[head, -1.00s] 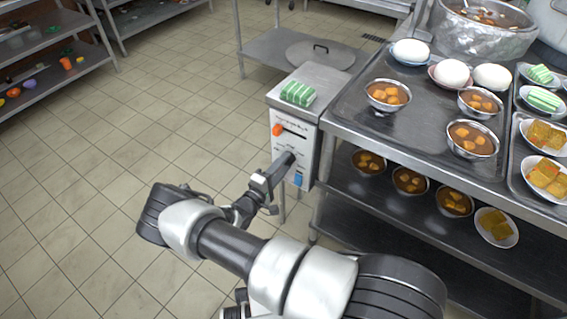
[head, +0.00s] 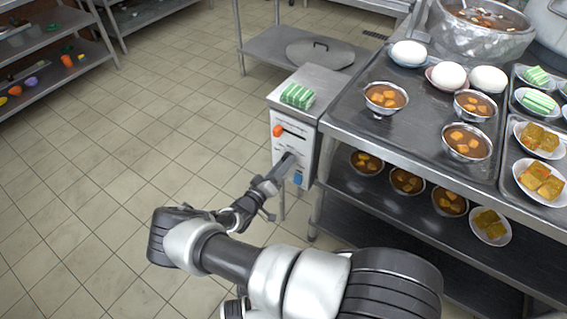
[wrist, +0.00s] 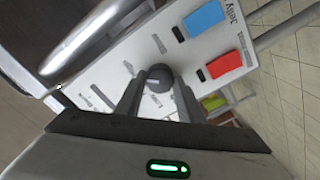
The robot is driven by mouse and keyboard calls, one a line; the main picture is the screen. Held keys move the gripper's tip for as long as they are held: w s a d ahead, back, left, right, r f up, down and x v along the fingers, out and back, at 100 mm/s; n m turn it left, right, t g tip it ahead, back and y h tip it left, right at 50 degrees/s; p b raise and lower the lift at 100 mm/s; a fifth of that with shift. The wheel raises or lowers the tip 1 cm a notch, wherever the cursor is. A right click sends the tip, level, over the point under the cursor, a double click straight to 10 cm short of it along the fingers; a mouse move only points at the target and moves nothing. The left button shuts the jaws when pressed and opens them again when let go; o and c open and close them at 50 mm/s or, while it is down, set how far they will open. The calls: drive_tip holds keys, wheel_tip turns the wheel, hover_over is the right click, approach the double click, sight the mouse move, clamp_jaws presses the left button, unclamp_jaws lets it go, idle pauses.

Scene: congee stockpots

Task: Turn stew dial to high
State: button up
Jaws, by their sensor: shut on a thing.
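The dial (wrist: 160,77) is a small dark round knob on a white control panel (wrist: 120,70). In the wrist view my gripper (wrist: 153,88) has one finger on each side of the dial and is shut on it. In the head view my gripper (head: 288,160) reaches the front of the white control box (head: 308,150), and its fingers hide the dial. Short marks and small print surround the dial. The print is too blurred to read, so I cannot tell its setting.
The panel also carries a red-orange switch (head: 278,131) and a blue one (head: 298,178), with "Jelly" printed beside the blue. A green-striped block (head: 297,96) lies on the box. A metal counter (head: 400,140) with bowls and buns stands right. Floor at left is clear.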

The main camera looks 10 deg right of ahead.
drive_tip(key=shift+a+m, duration=0.1)
drive_tip(key=shift+m, duration=0.3)
drive_tip(key=o, duration=1.1)
drive_tip(key=shift+c, duration=0.2)
drive_tip(key=p+v, duration=0.2)
drive_tip(key=v, duration=1.5)
drive_tip(key=shift+s+a+r, duration=0.1)
drive_tip(key=shift+s, duration=0.05)
